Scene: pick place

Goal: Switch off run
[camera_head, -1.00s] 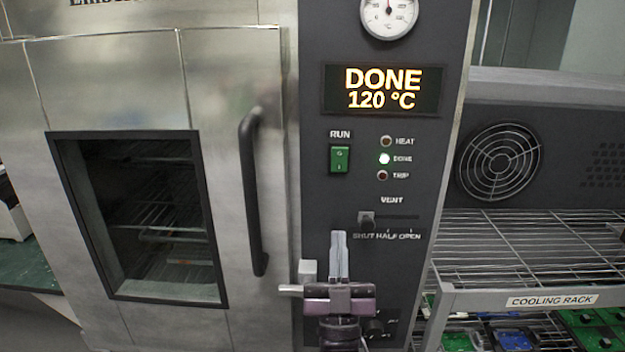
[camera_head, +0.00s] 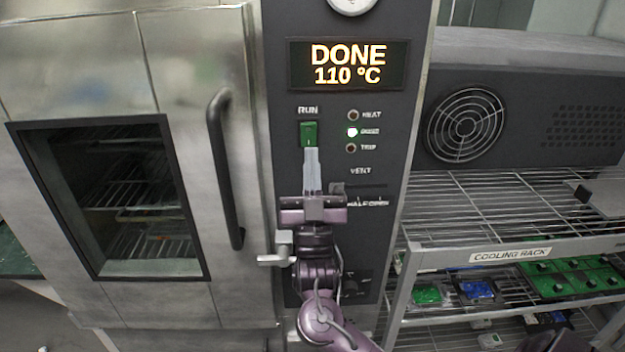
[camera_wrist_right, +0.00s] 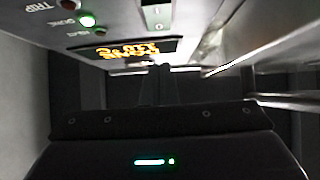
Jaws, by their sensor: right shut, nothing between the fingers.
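The green RUN switch (camera_head: 309,134) is a rocker on the dark control panel (camera_head: 385,60), under the RUN label. My right gripper (camera_head: 311,152) is shut and empty, its fingers pointing up at the lower end of the switch. The fingertips overlap the bottom of the switch in the head view; I cannot tell whether they touch it. The switch also shows at the top of the right wrist view (camera_wrist_right: 157,14), upside down. The display (camera_head: 347,65) reads DONE 110 °C and the green middle lamp (camera_head: 352,132) is lit. My left gripper is not in view.
The oven door has a black handle (camera_head: 226,170) left of the panel, and a latch (camera_head: 277,250) sits close beside my right wrist. The vent slider (camera_head: 338,188) is just right of the gripper. A cooling rack (camera_head: 510,255) with circuit boards stands at the right.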

